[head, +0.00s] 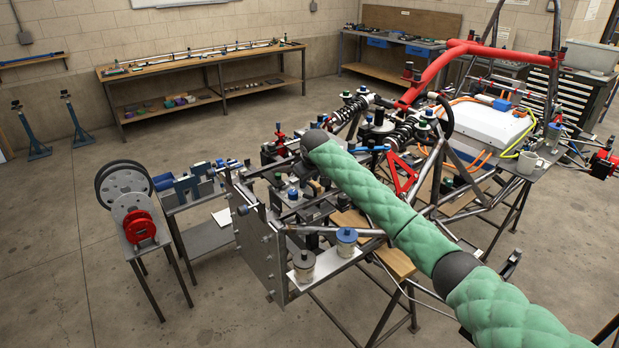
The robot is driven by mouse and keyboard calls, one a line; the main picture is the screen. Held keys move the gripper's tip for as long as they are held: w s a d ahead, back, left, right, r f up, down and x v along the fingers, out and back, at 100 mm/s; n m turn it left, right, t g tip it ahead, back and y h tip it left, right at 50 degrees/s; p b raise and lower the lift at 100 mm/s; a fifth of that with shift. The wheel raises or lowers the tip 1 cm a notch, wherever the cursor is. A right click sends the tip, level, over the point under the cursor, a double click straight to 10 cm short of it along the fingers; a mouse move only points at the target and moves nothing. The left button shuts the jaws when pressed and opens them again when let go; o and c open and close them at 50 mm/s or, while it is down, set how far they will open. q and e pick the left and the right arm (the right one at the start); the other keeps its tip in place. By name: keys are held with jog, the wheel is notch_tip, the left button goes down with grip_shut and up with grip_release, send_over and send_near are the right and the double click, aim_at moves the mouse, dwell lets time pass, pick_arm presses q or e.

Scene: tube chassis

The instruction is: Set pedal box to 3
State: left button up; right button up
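The tube chassis (372,247) stands on trestles in the middle, with a grey metal plate (262,246) at its front end. A cluster of small metal parts with blue and dark knobs (292,194) sits just behind the plate. It looks like the pedal box, but its setting is too small to read. My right arm, in green padding, reaches in from the lower right over the chassis. My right gripper (313,180) is a dark shape below the wrist, close to these parts; its fingers are hard to make out, and contact cannot be told. My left gripper is not in view.
Two reservoirs with dark and blue caps (347,242) stand near the front of the chassis. A red roll hoop tube (435,70) rises behind. A stand with discs (135,215) is at left. A workbench (205,62) lines the back wall. Floor at lower left is clear.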

aim_at(290, 205)
jog(key=shift+w+d+f, duration=0.1)
jog(key=shift+w+f, duration=0.25)
jog(key=shift+f, duration=0.1)
jog(key=shift+s+r, duration=0.15)
grip_shut()
jog(key=shift+s+a+p, duration=0.4)
jog(key=shift+s+a, duration=0.35)
jog(key=shift+a, duration=0.35)
jog(key=s+a, duration=0.2)
jog(key=a, duration=0.1)
jog(key=s+a+p, duration=0.1)
jog(key=shift+s+a+r, duration=0.1)
jog(key=shift+s+a, duration=0.15)
jog(key=shift+a, duration=0.1)
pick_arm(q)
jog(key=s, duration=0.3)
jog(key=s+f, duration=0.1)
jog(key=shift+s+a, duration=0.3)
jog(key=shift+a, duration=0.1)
pick_arm(e)
jog(key=shift+s+a+f, duration=0.2)
jog(key=shift+a, duration=0.15)
